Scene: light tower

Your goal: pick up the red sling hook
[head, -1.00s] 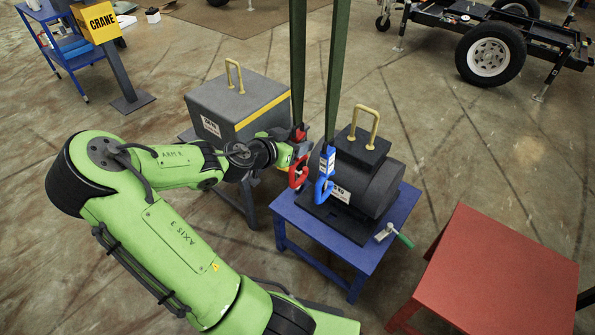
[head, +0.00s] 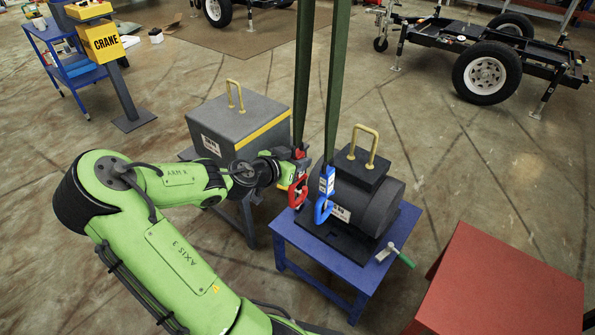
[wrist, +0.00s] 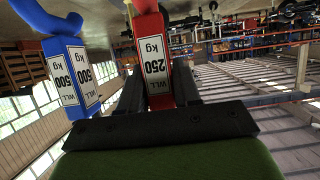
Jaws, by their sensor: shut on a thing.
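The red sling hook (head: 298,190) hangs at the lower end of a green sling (head: 305,75). Its red block with a "WLL 250 kg" label (wrist: 154,62) shows in the wrist view between the dark jaws. My gripper (head: 297,162) is shut on the red hook's upper part, with the hook's loop below the jaws. In the wrist view my gripper (wrist: 157,92) closes around the block; the rest of the hook is cut off at the top edge.
A blue hook (head: 323,205), labelled 500 kg in the wrist view (wrist: 72,72), hangs close to the right. A dark cylindrical load (head: 375,205) sits on a blue table (head: 340,267) just behind. A grey box (head: 225,120) stands left, a red table (head: 505,285) right.

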